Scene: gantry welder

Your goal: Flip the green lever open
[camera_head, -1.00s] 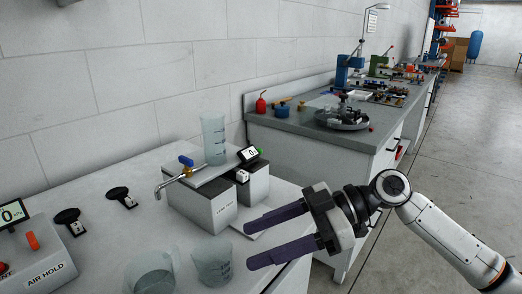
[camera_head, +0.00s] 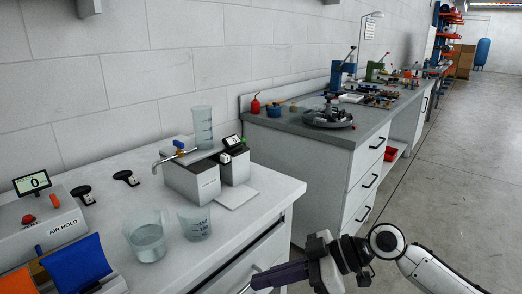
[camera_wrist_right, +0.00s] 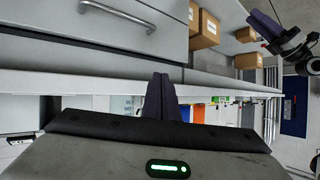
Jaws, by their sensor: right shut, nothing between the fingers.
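I cannot make out a clear green lever. My right gripper (camera_head: 256,283) is low in the head view, in front of the near bench's drawers and far from the press. Its dark purple fingers are together and empty; they also show in the right wrist view (camera_wrist_right: 160,98). My left gripper (camera_wrist_right: 264,24) appears at the upper right of the wrist view; its opening is unclear.
The near white bench (camera_head: 120,210) holds two beakers, a tap unit (camera_head: 192,180) with a blue handle, and an air-hold box (camera_head: 45,222). A blue press (camera_head: 342,75) and a round tray (camera_head: 328,119) stand on the far bench (camera_head: 290,128). The floor at right is clear.

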